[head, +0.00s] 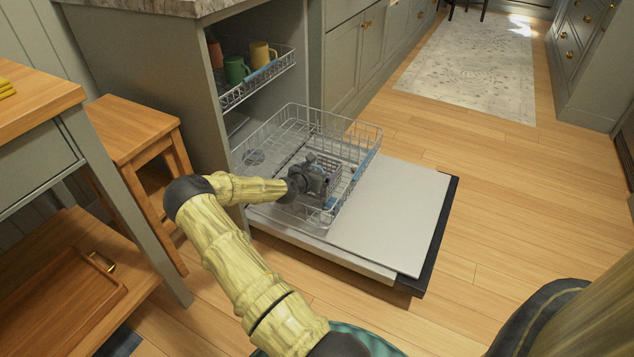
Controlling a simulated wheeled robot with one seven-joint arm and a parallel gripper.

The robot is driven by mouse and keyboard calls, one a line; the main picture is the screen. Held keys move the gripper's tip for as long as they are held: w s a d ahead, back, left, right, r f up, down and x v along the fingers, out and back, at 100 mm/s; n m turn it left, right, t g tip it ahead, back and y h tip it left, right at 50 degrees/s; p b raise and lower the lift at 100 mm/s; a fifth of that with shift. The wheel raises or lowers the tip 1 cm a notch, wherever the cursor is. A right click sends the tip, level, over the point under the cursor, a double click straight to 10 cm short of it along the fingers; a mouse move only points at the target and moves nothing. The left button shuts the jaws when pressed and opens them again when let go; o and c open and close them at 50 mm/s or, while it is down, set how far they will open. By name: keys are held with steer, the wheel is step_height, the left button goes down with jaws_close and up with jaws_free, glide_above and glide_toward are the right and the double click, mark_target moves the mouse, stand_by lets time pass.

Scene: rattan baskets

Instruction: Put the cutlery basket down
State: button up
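The cutlery basket (331,194) is a small grey mesh basket. It shows inside the pulled-out lower rack (353,131) of a dishwasher, towards the rack's front right part. My gripper (317,182) is at the basket, with its dark body covering part of it. The fingers are too small and dark to tell whether they are closed on the basket. I cannot tell whether the basket's bottom touches the rack floor.
The open dishwasher door (392,213) lies flat under and beyond the rack. An upper rack (262,83) holds several mugs. A wooden stool (133,130) and a side table (45,105) stand at the left. The wooden floor (500,200) at the right is clear.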

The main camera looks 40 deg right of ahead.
step_height(320, 180, down, 4)
steer(key=shift+a+r+b, duration=0.1)
steer(key=shift+r+b, duration=0.1)
steer(key=shift+b, duration=0.6)
steer(key=shift+w+f, duration=0.1)
steer(key=shift+f, duration=0.2)
steer(key=shift+r, duration=0.1)
steer(key=shift+a, duration=0.1)
steer(key=o, duration=1.2)
steer(key=p+v, duration=0.5)
steer(key=v, duration=0.7)
